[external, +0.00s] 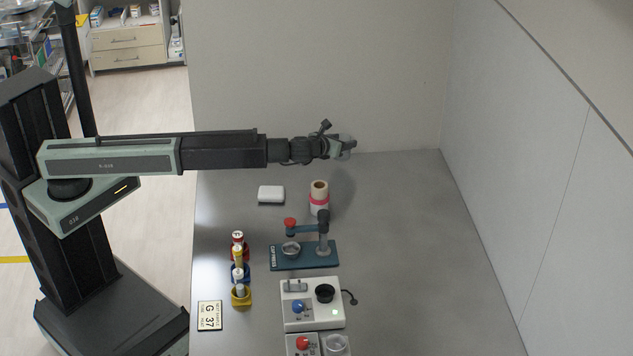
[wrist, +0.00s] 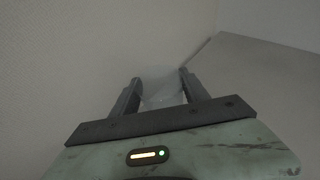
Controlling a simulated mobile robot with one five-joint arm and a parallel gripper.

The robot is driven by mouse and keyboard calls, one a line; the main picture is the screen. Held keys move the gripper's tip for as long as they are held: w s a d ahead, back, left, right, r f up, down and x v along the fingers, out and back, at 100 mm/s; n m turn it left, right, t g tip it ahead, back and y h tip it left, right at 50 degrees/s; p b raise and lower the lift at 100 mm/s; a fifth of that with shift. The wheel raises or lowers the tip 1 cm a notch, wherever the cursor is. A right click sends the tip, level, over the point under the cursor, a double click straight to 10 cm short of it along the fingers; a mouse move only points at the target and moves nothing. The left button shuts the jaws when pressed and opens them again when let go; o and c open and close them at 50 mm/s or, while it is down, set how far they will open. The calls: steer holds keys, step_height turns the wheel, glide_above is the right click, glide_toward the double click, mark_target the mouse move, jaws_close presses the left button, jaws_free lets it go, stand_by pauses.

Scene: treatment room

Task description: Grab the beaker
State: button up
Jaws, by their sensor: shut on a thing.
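My gripper (external: 343,147) is at the end of my outstretched arm, above the back part of the table and near the rear wall. In the wrist view my gripper (wrist: 158,92) has its two dark fingers on either side of a clear, see-through beaker (wrist: 160,84). The fingers are shut on the beaker, and it is held above the table. The beaker is pale and blends with the wall behind, so its outline is faint.
The table's right side is clear.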

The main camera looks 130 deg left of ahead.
steer(key=s+d+r+p, duration=0.1)
steer(key=s+d, duration=0.9)
steer(key=d, duration=0.2)
steer(key=shift+s+d+r, duration=0.15)
steer(key=shift+s, duration=0.05)
